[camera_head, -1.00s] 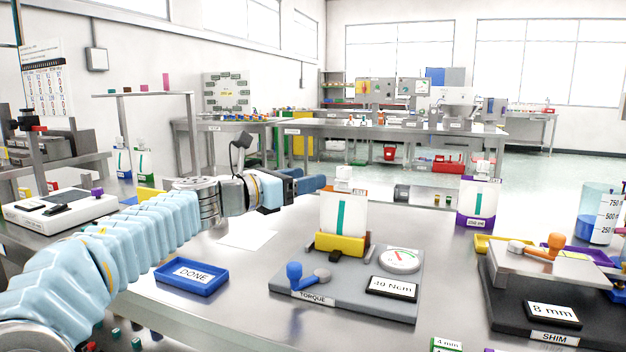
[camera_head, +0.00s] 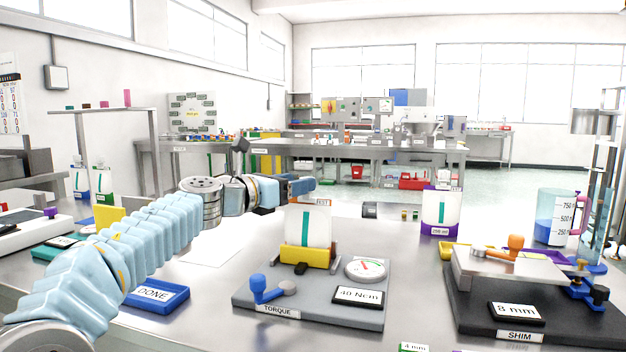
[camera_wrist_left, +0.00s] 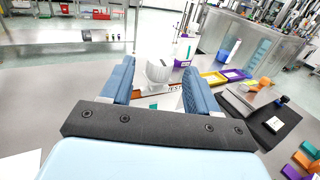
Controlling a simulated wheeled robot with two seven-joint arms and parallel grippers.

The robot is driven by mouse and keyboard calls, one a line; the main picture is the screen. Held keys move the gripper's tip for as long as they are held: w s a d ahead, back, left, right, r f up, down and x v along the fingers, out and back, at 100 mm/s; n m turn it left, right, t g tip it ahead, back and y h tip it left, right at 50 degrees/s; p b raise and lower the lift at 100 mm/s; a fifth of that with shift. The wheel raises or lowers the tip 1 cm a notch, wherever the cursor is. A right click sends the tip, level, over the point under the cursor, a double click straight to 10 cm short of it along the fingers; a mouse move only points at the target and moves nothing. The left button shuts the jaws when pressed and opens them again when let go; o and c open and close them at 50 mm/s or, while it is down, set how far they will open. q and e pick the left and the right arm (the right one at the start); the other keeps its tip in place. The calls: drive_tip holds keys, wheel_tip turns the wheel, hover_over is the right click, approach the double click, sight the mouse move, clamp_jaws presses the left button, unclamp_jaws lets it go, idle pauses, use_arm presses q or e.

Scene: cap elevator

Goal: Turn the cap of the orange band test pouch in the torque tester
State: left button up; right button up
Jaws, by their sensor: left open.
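The test pouch (camera_head: 308,222), white with a teal stripe, stands upright in the yellow holder (camera_head: 306,257) of the grey torque tester (camera_head: 350,314). Its cap is hidden behind my left gripper (camera_head: 304,186) in the head view. In the left wrist view, the white cap (camera_wrist_left: 158,70) lies between the two blue fingers of my open left gripper (camera_wrist_left: 158,80), with an orange band (camera_wrist_left: 172,87) marked with letters just below. I cannot tell whether the fingers touch the cap. The tester has a dial (camera_head: 366,269), a "40 Ncm" display (camera_head: 358,296) and a blue-knobbed lever (camera_head: 257,284). My right gripper is out of view.
A blue DONE tray (camera_head: 156,295) lies left of the tester. A purple-based pouch (camera_head: 440,211) stands behind right, and the SHIM station (camera_head: 540,310) with an orange-knobbed lever (camera_head: 515,243) is at right. A measuring beaker (camera_head: 556,215) stands beyond it.

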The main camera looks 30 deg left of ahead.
use_arm(q)
drive_tip(key=x, duration=0.6)
drive_tip(key=shift+p, duration=0.3)
drive_tip(key=shift+w, duration=0.15)
drive_tip(key=c, duration=1)
drive_tip(key=shift+o, duration=0.2)
drive_tip(key=o, duration=1)
drive_tip(key=shift+c, duration=0.2)
